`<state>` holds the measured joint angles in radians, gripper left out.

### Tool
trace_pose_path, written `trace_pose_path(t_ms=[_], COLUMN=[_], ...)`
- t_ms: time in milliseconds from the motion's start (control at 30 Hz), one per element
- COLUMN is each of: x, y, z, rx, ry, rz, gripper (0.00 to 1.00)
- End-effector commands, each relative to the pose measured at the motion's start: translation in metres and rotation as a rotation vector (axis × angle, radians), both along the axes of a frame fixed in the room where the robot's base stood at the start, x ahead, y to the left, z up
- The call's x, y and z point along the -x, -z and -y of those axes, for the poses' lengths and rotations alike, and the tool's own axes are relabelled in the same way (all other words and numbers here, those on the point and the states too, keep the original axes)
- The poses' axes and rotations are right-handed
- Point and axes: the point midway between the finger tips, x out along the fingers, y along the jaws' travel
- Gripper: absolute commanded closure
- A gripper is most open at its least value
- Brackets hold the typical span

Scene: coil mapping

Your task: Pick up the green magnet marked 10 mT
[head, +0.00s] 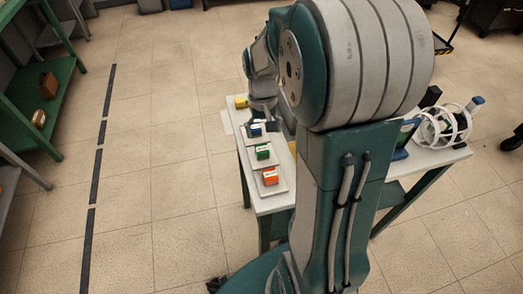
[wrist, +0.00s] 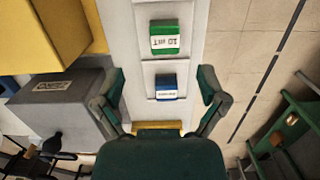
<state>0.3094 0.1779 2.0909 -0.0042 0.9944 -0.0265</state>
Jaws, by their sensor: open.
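The green magnet (head: 263,152) sits on a light plate on the white table, between a blue block (head: 257,129) and an orange block (head: 270,175). In the wrist view the green magnet (wrist: 164,32) is at the top centre, its white label reading 10 mT upside down. The blue block (wrist: 166,82) is nearer, between my spread fingers in the picture. My gripper (wrist: 160,76) is open and empty, with the green magnet beyond its fingertips. In the head view my gripper (head: 262,106) is over the blue block's end of the row, partly hidden by my arm.
A grey labelled box (wrist: 62,103) and a larger yellow box (wrist: 45,35) stand left of the row in the wrist view. A white ringed coil (head: 440,127) is on the table's right part. Green shelving (head: 60,75) stands at far left, with clear floor between.

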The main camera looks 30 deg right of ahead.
Motion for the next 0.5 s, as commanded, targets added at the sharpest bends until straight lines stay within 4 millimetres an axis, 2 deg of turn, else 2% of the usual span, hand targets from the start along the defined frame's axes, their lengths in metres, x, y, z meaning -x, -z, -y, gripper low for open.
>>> trace_pose_path(t_ms=[167,500], x=[0.002,0.003], y=[0.015,0.061], z=[-0.001,-0.007], rx=[-0.001,-0.001], ry=[-0.001,-0.001], rz=[-0.002,-0.002], gripper=[0.09,0.09])
